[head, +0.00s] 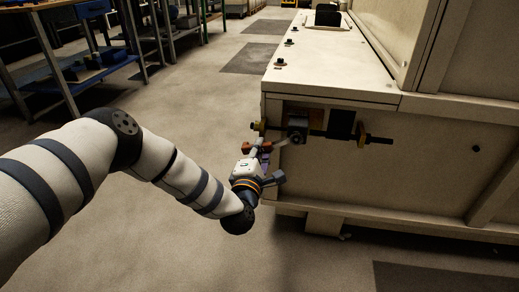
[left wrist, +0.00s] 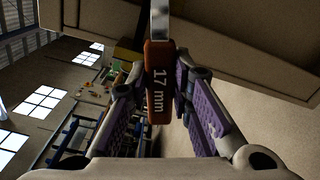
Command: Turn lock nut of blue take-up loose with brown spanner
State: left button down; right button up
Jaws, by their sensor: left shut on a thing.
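The brown spanner (left wrist: 160,95) is marked "17 mm" on its handle, and its steel shank runs out of the top of the left wrist view. My left gripper (left wrist: 163,85) is shut on the handle between its purple finger pads. In the head view the gripper (head: 265,155) is low beside the corner of the cream machine, just under a take-up (head: 297,121) with a dark screw rod. A yellowish nut-like part (head: 258,126) sits at its left end. The take-up's blue colour does not show clearly. Whether the spanner's jaw is on a nut cannot be told.
The cream machine housing (head: 380,170) fills the right, with several small knobs on its top. An orange-brown ring (head: 361,131) sits near the rod's right end. Workbenches (head: 110,62) stand at the back left. The floor (head: 160,240) in front is clear.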

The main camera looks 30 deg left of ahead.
pick_arm(q)
jog(key=shift+w+d+f+n+b, duration=0.1)
jog(key=shift+d+f+n+b, duration=0.1)
jog(key=shift+f+n+b, duration=0.25)
jog(key=shift+w+d+f+n+b, duration=0.15)
jog(key=shift+f+n+b, duration=0.1)
jog(key=shift+f+n, duration=0.25)
jog(key=shift+r, duration=0.2)
jog(key=n, duration=0.1)
jog(key=d+f+n+b, duration=0.1)
jog(key=f+n+b, duration=0.1)
jog(key=n, duration=0.1)
jog(key=shift+w+d, duration=0.25)
jog(key=shift+d, duration=0.1)
jog(key=shift+s, duration=0.1)
